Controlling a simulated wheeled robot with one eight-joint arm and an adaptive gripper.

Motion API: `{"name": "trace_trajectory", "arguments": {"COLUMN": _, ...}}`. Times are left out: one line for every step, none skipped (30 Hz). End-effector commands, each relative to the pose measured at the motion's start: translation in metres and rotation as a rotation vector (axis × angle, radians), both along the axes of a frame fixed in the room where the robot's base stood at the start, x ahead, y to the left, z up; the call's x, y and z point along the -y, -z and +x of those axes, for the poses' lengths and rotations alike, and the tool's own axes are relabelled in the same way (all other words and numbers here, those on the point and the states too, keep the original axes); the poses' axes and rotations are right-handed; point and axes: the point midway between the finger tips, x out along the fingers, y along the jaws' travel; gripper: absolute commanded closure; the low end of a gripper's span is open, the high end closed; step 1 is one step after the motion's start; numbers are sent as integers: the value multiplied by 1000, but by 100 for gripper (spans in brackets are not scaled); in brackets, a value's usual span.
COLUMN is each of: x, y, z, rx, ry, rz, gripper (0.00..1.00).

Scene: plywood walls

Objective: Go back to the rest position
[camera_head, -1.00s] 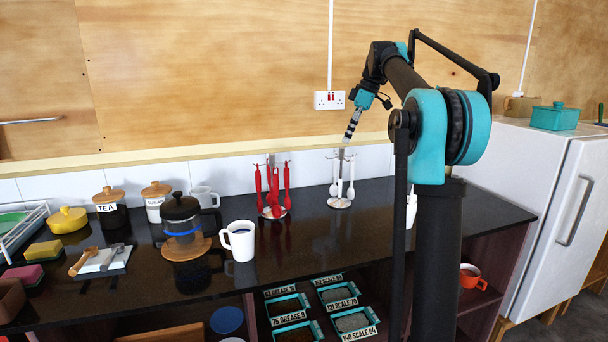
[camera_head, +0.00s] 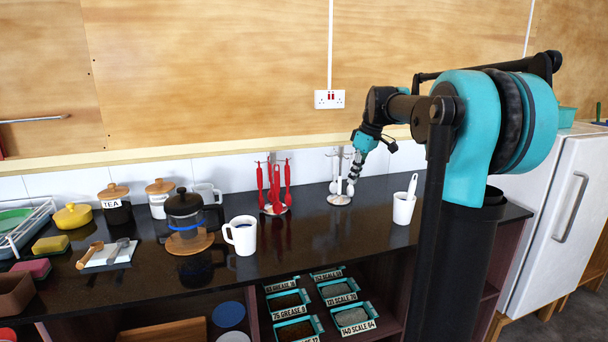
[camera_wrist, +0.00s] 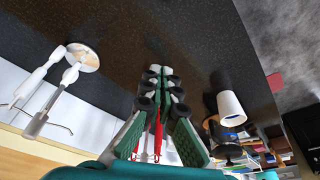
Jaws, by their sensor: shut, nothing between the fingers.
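My gripper (camera_head: 353,178) hangs above the back of the dark counter (camera_head: 330,236), close in the picture to the stand with white utensils (camera_head: 339,199). In the wrist view my gripper (camera_wrist: 167,75) has its fingertips together, with nothing seen between them. The white-utensil stand (camera_wrist: 84,58) lies to the left of the fingers there, apart from them. The arm reaches out from my column at the right of the head view.
A white cup with a white-handled utensil (camera_head: 404,207) stands right of the gripper. Red utensils (camera_head: 275,190) hang on a stand to the left. A white mug (camera_head: 241,236) and French press (camera_head: 184,215) stand further left. A white fridge (camera_head: 560,215) is at right.

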Motion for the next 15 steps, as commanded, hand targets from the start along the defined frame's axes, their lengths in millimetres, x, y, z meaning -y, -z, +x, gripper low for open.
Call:
{"name": "trace_trajectory", "arguments": {"x": 1, "y": 21, "z": -18, "rx": 1, "ry": 58, "rz": -5, "gripper": 100}}
{"name": "trace_trajectory", "arguments": {"x": 3, "y": 34, "z": -29, "rx": 0, "ry": 103, "rz": -9, "gripper": 100}}
{"name": "trace_trajectory", "arguments": {"x": 4, "y": 53, "z": -45, "rx": 1, "ry": 165, "rz": -13, "gripper": 100}}
{"name": "trace_trajectory", "arguments": {"x": 6, "y": 68, "z": -58, "rx": 4, "ry": 212, "rz": -16, "gripper": 100}}
{"name": "trace_trajectory", "arguments": {"x": 7, "y": 83, "z": -72, "rx": 5, "ry": 259, "rz": -17, "gripper": 100}}
{"name": "trace_trajectory", "arguments": {"x": 9, "y": 103, "z": -90, "rx": 8, "ry": 323, "rz": -18, "gripper": 100}}
{"name": "trace_trajectory", "arguments": {"x": 11, "y": 117, "z": -105, "rx": 12, "ry": 370, "rz": -19, "gripper": 100}}
{"name": "trace_trajectory", "arguments": {"x": 12, "y": 132, "z": -120, "rx": 15, "ry": 416, "rz": -18, "gripper": 100}}
{"name": "trace_trajectory", "arguments": {"x": 14, "y": 152, "z": -140, "rx": 22, "ry": 477, "rz": -17, "gripper": 100}}
{"name": "trace_trajectory", "arguments": {"x": 16, "y": 166, "z": -155, "rx": 26, "ry": 522, "rz": -15, "gripper": 100}}
{"name": "trace_trajectory", "arguments": {"x": 18, "y": 180, "z": -170, "rx": 31, "ry": 566, "rz": -13, "gripper": 100}}
{"name": "trace_trajectory", "arguments": {"x": 20, "y": 197, "z": -190, "rx": 39, "ry": 621, "rz": -9, "gripper": 100}}
{"name": "trace_trajectory", "arguments": {"x": 21, "y": 209, "z": -205, "rx": 43, "ry": 661, "rz": -5, "gripper": 100}}
{"name": "trace_trajectory", "arguments": {"x": 23, "y": 221, "z": -218, "rx": 49, "ry": 697, "rz": -2, "gripper": 100}}
{"name": "trace_trajectory", "arguments": {"x": 25, "y": 235, "z": -235, "rx": 56, "ry": 743, "rz": 4, "gripper": 100}}
